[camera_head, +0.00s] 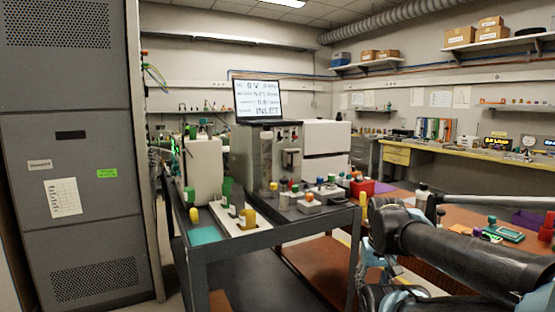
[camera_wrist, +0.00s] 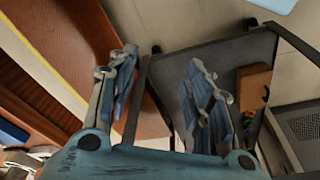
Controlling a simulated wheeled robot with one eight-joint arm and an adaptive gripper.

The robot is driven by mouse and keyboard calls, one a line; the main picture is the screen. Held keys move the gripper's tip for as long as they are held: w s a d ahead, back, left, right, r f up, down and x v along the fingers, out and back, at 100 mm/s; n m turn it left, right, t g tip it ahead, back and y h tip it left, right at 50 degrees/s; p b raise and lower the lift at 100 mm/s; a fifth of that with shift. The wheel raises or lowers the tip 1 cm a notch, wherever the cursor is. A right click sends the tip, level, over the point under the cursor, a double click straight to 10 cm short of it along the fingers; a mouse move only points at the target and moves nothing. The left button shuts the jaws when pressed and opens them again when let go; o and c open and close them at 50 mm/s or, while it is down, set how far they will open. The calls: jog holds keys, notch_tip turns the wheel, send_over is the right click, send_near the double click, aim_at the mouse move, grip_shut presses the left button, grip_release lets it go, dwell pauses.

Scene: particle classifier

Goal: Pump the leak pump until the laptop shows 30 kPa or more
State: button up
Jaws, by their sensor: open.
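The laptop (camera_head: 258,98) stands open on top of the instrument on the dark cart. Its screen shows several lines of text; the word INLET is legible, but I cannot read a pressure value. I cannot tell which of the small parts on the cart is the leak pump. My gripper (camera_wrist: 160,90) is open and empty in the wrist view, its two blue-grey fingers spread apart over the floor and a dark surface. In the head view my arm comes in from the right, and its end is low beside the cart's right corner, apart from the laptop.
The dark cart (camera_head: 262,238) carries a grey instrument (camera_head: 251,160), a white box (camera_head: 204,170) and several small coloured-cap items. A tall grey cabinet (camera_head: 77,150) stands close on the left. A brown-topped table is at the right. A yellow bench (camera_head: 398,155) lines the back right.

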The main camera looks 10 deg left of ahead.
jog(key=shift+c, duration=0.5)
jog(key=shift+s+r, duration=0.25)
jog(key=c, duration=0.5)
jog(key=shift+w+a+r, duration=0.1)
jog(key=shift+w+r, duration=0.1)
jog(key=shift+r, duration=0.3)
jog(key=shift+w+a+r, duration=0.1)
jog(key=shift+w+r, duration=0.1)
jog(key=shift+r, duration=0.3)
grip_shut()
jog(key=w+a+r+n, duration=0.2)
jog(key=w+a+r, duration=0.3)
jog(key=w+r, duration=0.35)
jog(key=w+a+r+n, duration=0.2)
jog(key=w+a+r, duration=0.2)
jog(key=w+r, duration=0.45)
jog(key=w+a+r+n, duration=0.1)
jog(key=w+a+r, duration=0.4)
jog(key=a, duration=0.4)
jog(key=w+a+r+n+g, duration=0.1)
jog(key=w+a+r+n, duration=0.1)
jog(key=w+a+r, duration=0.4)
jog(key=a+r, duration=0.2)
jog(key=shift+w+a+y, duration=0.3)
jog(key=shift+a+y, duration=0.05)
jog(key=shift+y, duration=0.05)
